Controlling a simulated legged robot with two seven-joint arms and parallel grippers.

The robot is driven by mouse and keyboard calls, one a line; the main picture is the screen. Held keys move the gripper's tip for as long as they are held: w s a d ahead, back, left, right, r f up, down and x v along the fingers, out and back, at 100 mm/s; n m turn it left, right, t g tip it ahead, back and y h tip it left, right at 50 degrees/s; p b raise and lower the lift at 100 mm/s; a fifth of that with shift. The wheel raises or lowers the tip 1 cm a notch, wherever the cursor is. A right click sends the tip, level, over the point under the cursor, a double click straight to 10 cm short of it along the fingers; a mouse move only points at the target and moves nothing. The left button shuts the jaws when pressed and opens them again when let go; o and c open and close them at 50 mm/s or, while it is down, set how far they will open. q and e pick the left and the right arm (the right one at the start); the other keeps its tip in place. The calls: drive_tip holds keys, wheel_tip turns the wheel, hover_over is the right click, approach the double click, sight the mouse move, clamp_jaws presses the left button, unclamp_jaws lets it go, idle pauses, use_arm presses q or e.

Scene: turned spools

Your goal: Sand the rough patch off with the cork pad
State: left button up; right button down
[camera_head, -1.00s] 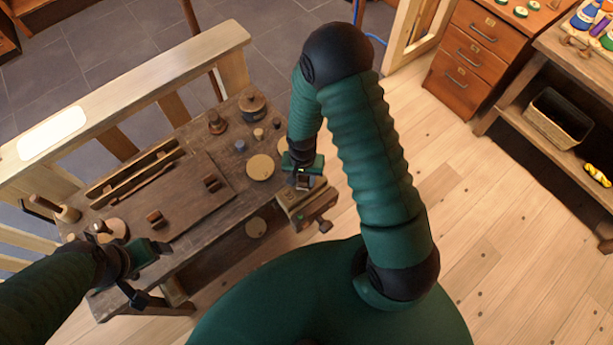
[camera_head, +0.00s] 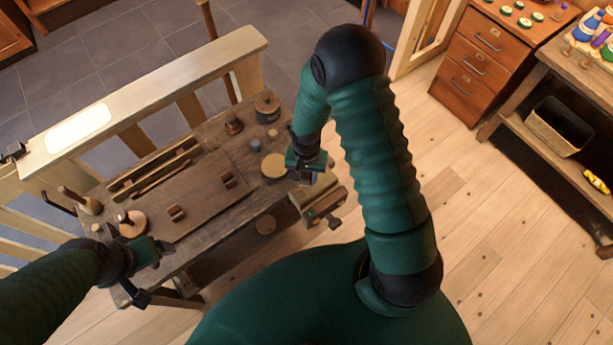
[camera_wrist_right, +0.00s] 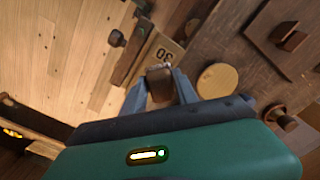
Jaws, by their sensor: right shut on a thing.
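My right gripper (camera_head: 306,172) is over the bench's right end, by the wooden vise (camera_head: 318,200). In the right wrist view, its two fingers (camera_wrist_right: 160,88) are shut on a small brown piece with a pale far edge, which may be the cork pad (camera_wrist_right: 160,84). The vise, with a block marked "50" (camera_wrist_right: 165,52), is just beyond the fingertips. I cannot make out a rough patch or whether the held piece touches anything. My left gripper (camera_head: 150,252) is low over the bench's near left corner; its fingers are too unclear to judge.
A pale wooden rail (camera_head: 150,95) runs behind. Open floor (camera_head: 480,230) lies to the right.

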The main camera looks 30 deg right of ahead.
drive_tip(key=shift+a+r+p, duration=0.15)
drive_tip(key=shift+r+p, duration=0.55)
drive_tip(key=shift+r, duration=0.55)
drive_tip(key=shift+f, duration=0.15)
